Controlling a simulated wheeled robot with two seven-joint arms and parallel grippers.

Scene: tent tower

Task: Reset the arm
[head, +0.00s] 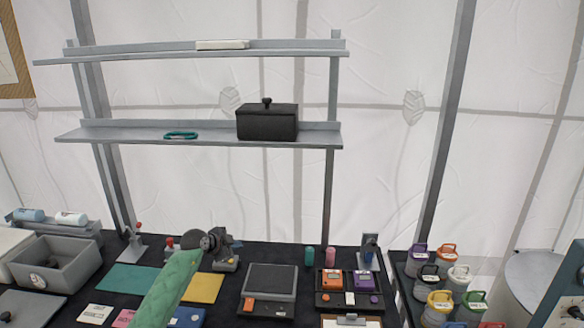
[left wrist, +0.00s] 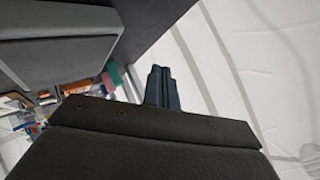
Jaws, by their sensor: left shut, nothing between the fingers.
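My left arm, in a green sleeve, comes up from the bottom of the head view. My left gripper (head: 216,240) is dark and sits at the arm's far end, over the back part of the black table. In the left wrist view its two fingers (left wrist: 163,88) are together, with nothing between them. They point toward the white tent wall. My right gripper is in neither view.
A two-level metal shelf (head: 90,135) stands behind the table, with a black lidded box (head: 267,123) on its lower board. A grey bin (head: 58,265) is at left. A grey scale-like device (head: 270,283) is right of my arm. Colour-lidded jars (head: 438,303) stand at right.

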